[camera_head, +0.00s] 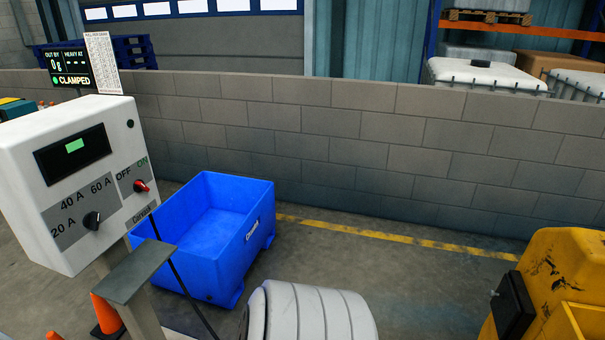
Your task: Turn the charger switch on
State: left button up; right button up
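The charger (68,180) is a white box on a post at the left, its front panel facing right. A small red switch (140,187) sits on the right part of the panel, below the labels OFF and ON. I cannot tell clearly which label the switch points to. A larger black dial (92,220) is to its lower left, among the marks 20 A, 40 A and 60 A. A dark display (73,153) with a lit green patch is above the dial. Neither of my grippers is in view.
A blue bin (222,220) stands on the floor right of the charger. A black cable (181,284) hangs beside the post. Orange cones (106,313) stand at the lower left. A yellow machine (560,280) is at the lower right. A grey block wall (350,140) runs behind.

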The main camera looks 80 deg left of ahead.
aim_at(139, 187)
jog(key=u, duration=4.3)
jog(key=i+l+u, duration=0.15)
jog(key=l+u, duration=0.25)
jog(key=i+l+u, duration=0.15)
jog(key=l+u, duration=0.25)
jog(key=i+l+u, duration=0.1)
jog(key=l+u, duration=0.15)
jog(key=u, duration=0.15)
